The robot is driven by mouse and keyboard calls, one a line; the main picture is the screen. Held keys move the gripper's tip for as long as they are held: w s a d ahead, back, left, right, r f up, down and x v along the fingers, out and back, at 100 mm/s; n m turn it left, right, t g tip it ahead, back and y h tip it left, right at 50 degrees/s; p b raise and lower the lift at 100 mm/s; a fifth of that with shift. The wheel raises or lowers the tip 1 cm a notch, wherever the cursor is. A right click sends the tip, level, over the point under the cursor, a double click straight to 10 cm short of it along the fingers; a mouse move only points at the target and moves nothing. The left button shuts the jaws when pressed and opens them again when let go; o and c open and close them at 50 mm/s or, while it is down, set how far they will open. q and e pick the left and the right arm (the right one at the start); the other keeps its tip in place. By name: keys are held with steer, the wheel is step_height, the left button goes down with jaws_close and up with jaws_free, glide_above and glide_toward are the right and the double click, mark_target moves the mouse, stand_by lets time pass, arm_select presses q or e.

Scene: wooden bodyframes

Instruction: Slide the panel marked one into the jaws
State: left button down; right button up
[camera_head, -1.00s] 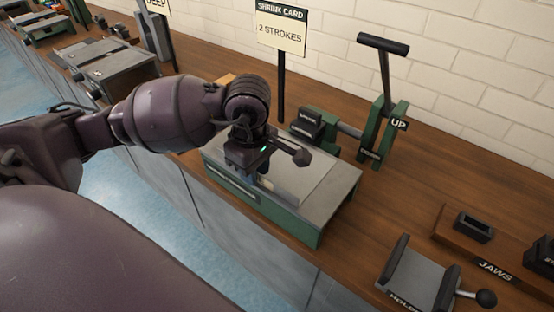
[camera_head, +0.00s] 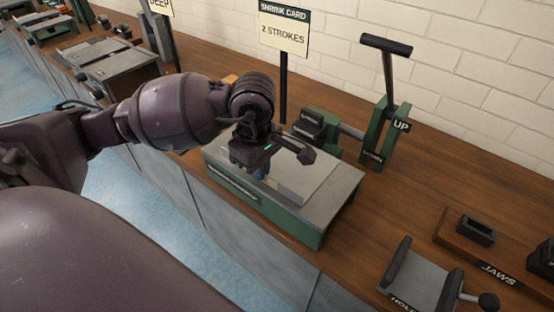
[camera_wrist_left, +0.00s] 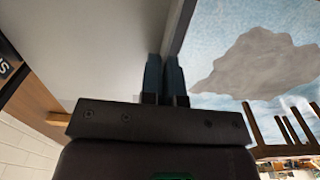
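A flat light grey panel (camera_head: 309,181) lies on the grey top of a green-sided bench unit (camera_head: 335,205). No number on it is readable. My left gripper (camera_head: 262,174) points down at the panel's near left part, its fingertips mostly hidden by the wrist. In the left wrist view, its two fingers (camera_wrist_left: 164,78) are close together beside a pale surface's edge; whether they pinch the panel is unclear. Jaws with a green upright (camera_head: 372,130) and a raised black-handled lever marked UP stand behind the unit. A wooden base labelled JAWS (camera_head: 497,272) is at the right. My right gripper is not in view.
A sign reading "Shrink card, 2 strokes" (camera_head: 283,30) stands behind my left wrist. A grey holder (camera_head: 420,278) with a black ball knob is at the lower right. Bare wooden bench (camera_head: 395,205) lies between the unit and the holder. A brick wall runs behind.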

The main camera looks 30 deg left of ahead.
mark_target(275, 163)
arm_select(q)
steer(key=shift+w, duration=0.45)
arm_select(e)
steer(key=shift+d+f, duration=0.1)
arm_select(q)
steer(key=shift+w+d+b, duration=0.1)
steer(key=shift+w+b, duration=0.3)
steer(key=shift+w, duration=0.3)
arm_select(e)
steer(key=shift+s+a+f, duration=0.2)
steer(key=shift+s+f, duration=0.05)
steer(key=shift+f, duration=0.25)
arm_select(q)
steer(key=shift+w+b, duration=0.3)
steer(key=shift+w, duration=0.5)
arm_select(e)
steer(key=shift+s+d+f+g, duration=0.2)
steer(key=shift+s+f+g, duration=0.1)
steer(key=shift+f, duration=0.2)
arm_select(q)
steer(key=shift+w+d, duration=0.1)
steer(key=shift+w, duration=0.55)
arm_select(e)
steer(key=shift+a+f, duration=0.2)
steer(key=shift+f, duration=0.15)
